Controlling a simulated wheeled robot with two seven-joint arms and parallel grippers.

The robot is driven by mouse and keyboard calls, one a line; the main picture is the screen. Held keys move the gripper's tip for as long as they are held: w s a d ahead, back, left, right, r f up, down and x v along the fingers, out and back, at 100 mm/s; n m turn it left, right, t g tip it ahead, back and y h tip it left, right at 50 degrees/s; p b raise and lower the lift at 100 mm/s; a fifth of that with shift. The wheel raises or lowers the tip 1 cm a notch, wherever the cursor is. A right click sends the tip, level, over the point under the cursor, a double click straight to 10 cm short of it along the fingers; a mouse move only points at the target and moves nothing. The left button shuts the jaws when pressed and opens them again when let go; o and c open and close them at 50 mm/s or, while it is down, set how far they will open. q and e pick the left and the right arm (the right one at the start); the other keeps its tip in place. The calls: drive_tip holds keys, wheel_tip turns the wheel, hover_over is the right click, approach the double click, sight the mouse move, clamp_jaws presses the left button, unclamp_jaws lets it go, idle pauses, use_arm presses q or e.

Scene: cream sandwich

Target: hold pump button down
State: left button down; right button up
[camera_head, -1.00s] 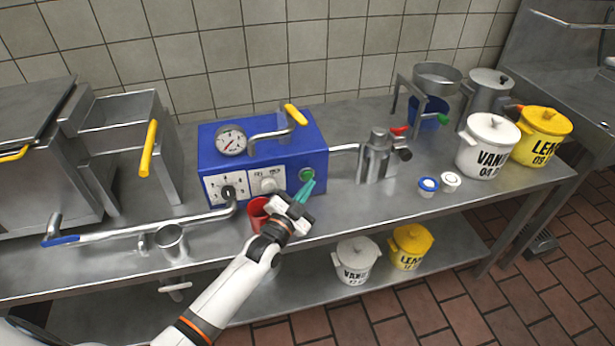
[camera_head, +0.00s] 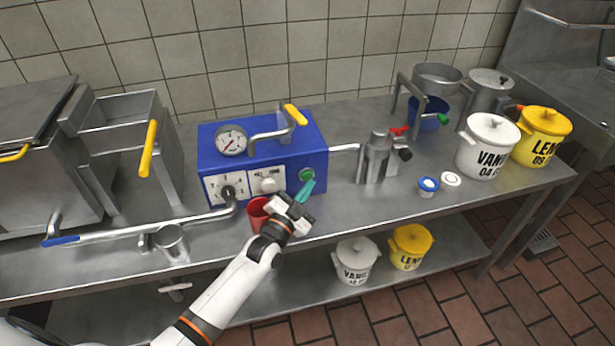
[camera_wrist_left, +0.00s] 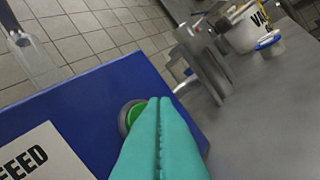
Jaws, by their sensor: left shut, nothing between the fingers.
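The blue pump box (camera_head: 262,160) stands on the steel table with a gauge, knobs and a green button (camera_head: 307,174) at the right of its front face. My left gripper (camera_head: 305,191) is shut and empty, its teal fingertips at the lower edge of the green button. In the left wrist view the closed teal fingers (camera_wrist_left: 158,125) reach the green button (camera_wrist_left: 132,113) and cover part of it. I cannot tell whether the button is pressed in. My right gripper is not in view.
A red cup (camera_head: 258,214) stands close beside my left gripper, below the box front. A metal cylinder with a red and a black handle (camera_head: 377,160) stands right of the box.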

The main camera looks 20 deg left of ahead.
use_arm(q)
drive_tip(key=shift+w+a, duration=0.1)
drive_tip(key=shift+w, duration=0.05)
idle(0.4)
drive_tip(key=shift+w+a, duration=0.15)
drive_tip(key=shift+w, duration=0.1)
drive_tip(key=shift+w+a+b, duration=0.25)
drive_tip(key=shift+w+b, duration=0.05)
drive_tip(key=shift+w, duration=0.05)
idle(3.4)
idle(2.1)
drive_tip(key=shift+s+d+r+p, duration=0.1)
drive_tip(key=shift+s+d+p, duration=0.25)
drive_tip(key=shift+s+p, duration=0.2)
drive_tip(key=shift+s+d, duration=0.15)
drive_tip(key=shift+s, duration=0.05)
